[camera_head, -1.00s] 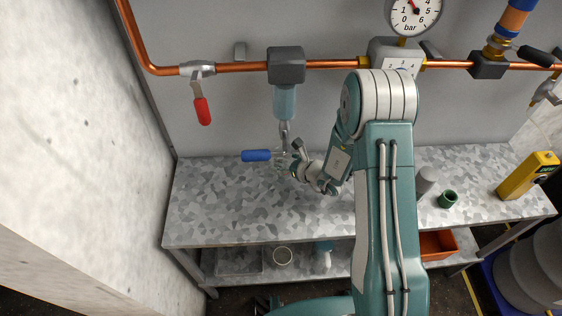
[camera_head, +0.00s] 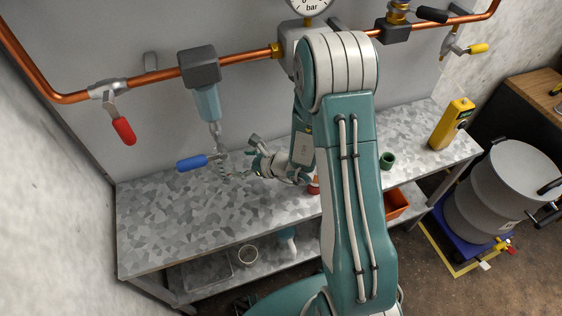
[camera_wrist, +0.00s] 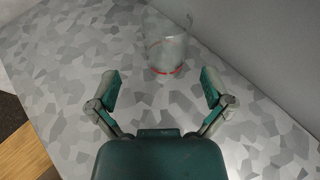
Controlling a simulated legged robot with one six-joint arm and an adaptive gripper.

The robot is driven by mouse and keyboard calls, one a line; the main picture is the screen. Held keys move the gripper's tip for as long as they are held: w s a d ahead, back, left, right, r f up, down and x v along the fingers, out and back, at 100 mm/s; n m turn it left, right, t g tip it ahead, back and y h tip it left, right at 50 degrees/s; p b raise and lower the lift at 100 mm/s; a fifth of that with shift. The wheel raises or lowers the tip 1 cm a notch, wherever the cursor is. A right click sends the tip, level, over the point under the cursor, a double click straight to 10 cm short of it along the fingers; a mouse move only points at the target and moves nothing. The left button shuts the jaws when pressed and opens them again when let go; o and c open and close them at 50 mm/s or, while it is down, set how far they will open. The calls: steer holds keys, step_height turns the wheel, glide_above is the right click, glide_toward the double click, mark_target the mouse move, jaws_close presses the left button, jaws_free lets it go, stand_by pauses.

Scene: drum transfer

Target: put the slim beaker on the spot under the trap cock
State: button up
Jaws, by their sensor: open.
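The slim beaker (camera_wrist: 168,48) is clear glass and stands upright on the speckled bench in the wrist view. A red ring shows at its foot; I cannot tell if it is on the glass or the bench. In the head view the beaker (camera_head: 222,168) is faint, just below the trap cock (camera_head: 193,162) with its blue handle. The cock hangs under the trap's blue bowl (camera_head: 207,103). My gripper (camera_wrist: 160,82) is open and empty, its fingers short of the beaker and not touching it. In the head view my gripper (camera_head: 254,158) is right of the beaker.
A copper pipe with a red-handled valve (camera_head: 122,128) runs along the wall above the bench (camera_head: 165,225). A green cup (camera_head: 387,160) and a yellow meter (camera_head: 452,123) stand at the bench's right. A drum (camera_head: 495,195) stands beyond. The bench's left part is clear.

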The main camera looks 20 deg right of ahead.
steer(key=s+a+r+n+g, duration=0.3)
steer(key=s+r+n, duration=0.3)
steer(key=r+n, duration=0.15)
steer(key=s+a+r+n+g, duration=0.2)
steer(key=s+r+n+g, duration=0.2)
steer(key=s+r+n, duration=0.3)
steer(key=s+d+r+n+t+h, duration=0.3)
steer(key=s+d+r+n+h, duration=0.7)
steer(key=s+d+r+n, duration=0.1)
steer(key=shift+s+d+r+n, duration=0.25)
steer(key=shift+s+d+n, duration=0.05)
steer(key=shift+d+n, duration=0.05)
